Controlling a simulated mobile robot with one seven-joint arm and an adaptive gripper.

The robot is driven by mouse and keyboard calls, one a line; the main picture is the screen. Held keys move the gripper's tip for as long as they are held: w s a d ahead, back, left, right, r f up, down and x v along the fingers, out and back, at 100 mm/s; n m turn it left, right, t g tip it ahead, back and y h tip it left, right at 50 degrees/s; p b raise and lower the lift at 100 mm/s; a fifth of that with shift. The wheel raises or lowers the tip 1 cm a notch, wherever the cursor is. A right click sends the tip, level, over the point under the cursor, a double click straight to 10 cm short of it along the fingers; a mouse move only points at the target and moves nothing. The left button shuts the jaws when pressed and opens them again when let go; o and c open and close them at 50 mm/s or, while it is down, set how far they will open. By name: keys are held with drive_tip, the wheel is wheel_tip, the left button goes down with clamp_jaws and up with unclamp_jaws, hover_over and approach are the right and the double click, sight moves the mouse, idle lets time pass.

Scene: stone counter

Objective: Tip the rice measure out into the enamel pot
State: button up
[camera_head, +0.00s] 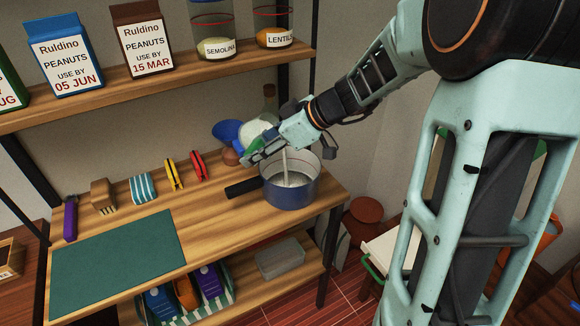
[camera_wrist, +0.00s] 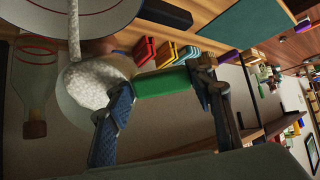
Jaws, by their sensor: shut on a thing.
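My gripper (camera_head: 268,146) is shut on the green handle of the rice measure (camera_head: 256,132), above the left rear of the pot. In the wrist view, my gripper (camera_wrist: 162,86) has its fingers on both sides of that handle, and the pale cup of the measure (camera_wrist: 70,115) is tilted and holds white rice. A white stream of rice falls from it into the enamel pot (camera_head: 290,194). The pot is blue outside and pale inside, stands upright on the wooden counter, and has some rice inside. Its dark handle points left. Part of the pot (camera_wrist: 120,12) shows in the wrist view.
A blue vessel (camera_head: 227,133), a brown round thing (camera_head: 231,157) and a corked bottle (camera_head: 269,92) are behind the pot. Red (camera_head: 198,166) and yellow (camera_head: 174,174) clips lie to the left. A green mat (camera_head: 118,250) is bare. A shelf overhangs the back.

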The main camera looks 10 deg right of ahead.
drive_tip(key=shift+s+d+f+t+y+b, duration=0.15)
drive_tip(key=shift+f+t+y+b, duration=0.25)
drive_tip(key=shift+y+b, duration=0.4)
drive_tip(key=shift+s+d+f+t+y+b, duration=0.1)
drive_tip(key=shift+d+f+t+y+b, duration=0.3)
drive_tip(key=shift+b, duration=0.7)
idle(0.8)
drive_tip(key=shift+s+d+f+y+b, duration=0.4)
drive_tip(key=shift+d+f+y+b, duration=0.35)
drive_tip(key=shift+y, duration=0.25)
idle(0.9)
drive_tip(key=shift+s+d+r+t+y+b, duration=0.15)
drive_tip(key=shift+t+y+b, duration=0.35)
drive_tip(key=shift+b, duration=1.75)
drive_tip(key=shift+s+d+f+t+y+b, duration=0.1)
drive_tip(key=shift+d+t+y+b, duration=0.4)
drive_tip(key=shift+b, duration=1.7)
drive_tip(key=shift+s+r+t+y+b, duration=0.15)
drive_tip(key=shift+y+b, duration=0.55)
drive_tip(key=shift+b, duration=1.55)
